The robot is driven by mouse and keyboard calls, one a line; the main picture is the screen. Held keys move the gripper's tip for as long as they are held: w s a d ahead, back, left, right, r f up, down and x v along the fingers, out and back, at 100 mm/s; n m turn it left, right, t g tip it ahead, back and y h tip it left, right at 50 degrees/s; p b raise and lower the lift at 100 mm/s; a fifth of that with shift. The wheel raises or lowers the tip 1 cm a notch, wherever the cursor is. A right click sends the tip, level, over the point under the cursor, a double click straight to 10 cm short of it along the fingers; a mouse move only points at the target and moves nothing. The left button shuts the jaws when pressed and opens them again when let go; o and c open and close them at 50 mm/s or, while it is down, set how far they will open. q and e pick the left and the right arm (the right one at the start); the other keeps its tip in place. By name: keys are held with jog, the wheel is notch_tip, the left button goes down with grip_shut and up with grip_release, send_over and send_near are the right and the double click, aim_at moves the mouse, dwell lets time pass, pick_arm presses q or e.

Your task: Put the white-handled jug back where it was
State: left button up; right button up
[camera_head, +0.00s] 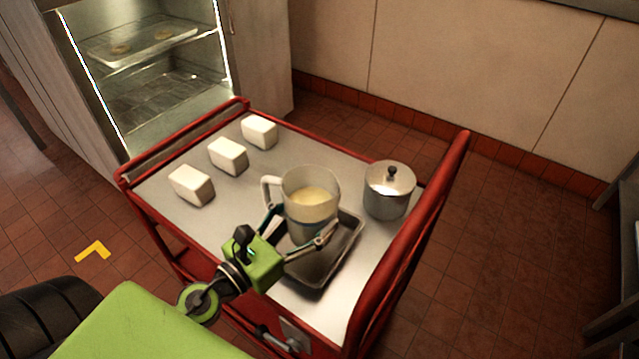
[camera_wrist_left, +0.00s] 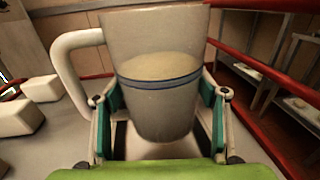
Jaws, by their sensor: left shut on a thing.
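The white-handled jug (camera_head: 310,187) is a grey, see-through cup shape with pale cream liquid inside and a dark blue band; it is upright. Its white handle (camera_head: 268,190) points left, and also shows in the left wrist view (camera_wrist_left: 66,70). My left gripper (camera_head: 300,230) is shut on the jug's lower body, one finger on each side, as the left wrist view (camera_wrist_left: 162,115) also shows. The jug is over the dark metal tray (camera_head: 350,243) on the cart; I cannot tell whether its base touches the tray. My right gripper is not in view.
The red-railed cart (camera_head: 240,215) has a steel top. Several white blocks (camera_head: 228,156) stand in a row at its left. A lidded metal pot (camera_head: 389,190) stands close to the jug's right. A lit cabinet (camera_head: 150,75) with racks is behind. The cart top between blocks and jug is clear.

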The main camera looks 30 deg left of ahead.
aim_at(294, 188)
pick_arm(q)
jog(key=shift+w+a+f+b, duration=0.2)
jog(key=shift+w+a+b, duration=0.1)
jog(key=shift+w+b, duration=0.15)
jog(key=shift+w+a+f+h, duration=0.1)
jog(key=shift+w+a+h, duration=0.1)
jog(key=shift+a+h, duration=0.1)
jog(key=w+a+r+m+g+h+b, duration=0.1)
jog(key=w+a+r+m+h+b, duration=0.1)
jog(key=w+a+r+b, duration=0.3)
jog(key=w+a+r+m+g+h+b, duration=0.1)
jog(key=w+a+h+b, duration=0.1)
jog(key=w+a+b, duration=0.3)
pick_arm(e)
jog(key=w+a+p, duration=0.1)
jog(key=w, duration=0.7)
pick_arm(q)
jog(key=w+f, duration=0.3)
jog(key=f, duration=0.1)
jog(key=w+d+f+b, duration=0.1)
jog(key=w+f, duration=0.3)
jog(key=w+d+f+b, duration=0.1)
jog(key=w+f, duration=0.3)
jog(key=shift+f, duration=0.55)
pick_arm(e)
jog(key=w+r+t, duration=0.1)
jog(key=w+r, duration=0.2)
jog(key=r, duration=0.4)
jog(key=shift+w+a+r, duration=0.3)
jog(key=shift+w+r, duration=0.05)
